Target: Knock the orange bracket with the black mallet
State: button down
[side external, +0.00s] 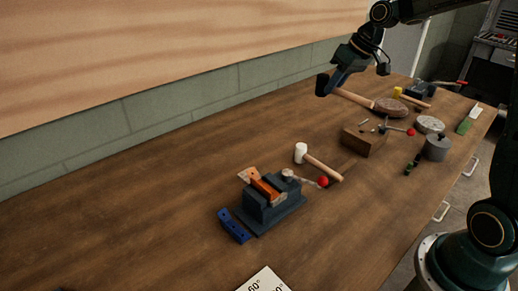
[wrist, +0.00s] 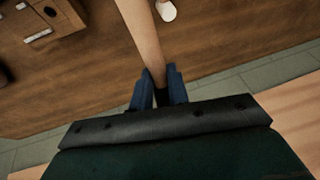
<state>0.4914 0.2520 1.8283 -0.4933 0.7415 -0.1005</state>
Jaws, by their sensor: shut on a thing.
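The orange bracket (side external: 264,188) sits at the top of a dark blue-grey vice (side external: 270,212) on the bench in the side view. My gripper (side external: 337,83) is raised above the far part of the bench, up and right of the bracket and well apart from it. Its blue fingers (wrist: 160,78) are shut on the light wooden handle (wrist: 145,35) of the black mallet. The mallet's dark head (side external: 322,85) shows just left of the fingers in the side view, and the handle slopes down to the right. The bracket is not visible in the wrist view.
A white-headed mallet (side external: 301,153) lies just behind the vice, whose lever has a red knob (side external: 323,182). The left bench is clear.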

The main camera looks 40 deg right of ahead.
jog(key=a+f+n+g+y, duration=0.1)
jog(key=a+n, duration=0.7)
jog(key=a, duration=1.6)
jog(key=shift+s+a+f+n+g+y, duration=0.4)
jog(key=shift+g+y, duration=0.3)
jog(key=shift+g, duration=0.2)
jog(key=shift+d+f, duration=0.1)
jog(key=shift+f, duration=2.25)
jog(key=shift+f, duration=0.1)
jog(key=shift+f, duration=1.55)
jog(key=shift+r, duration=2.3)
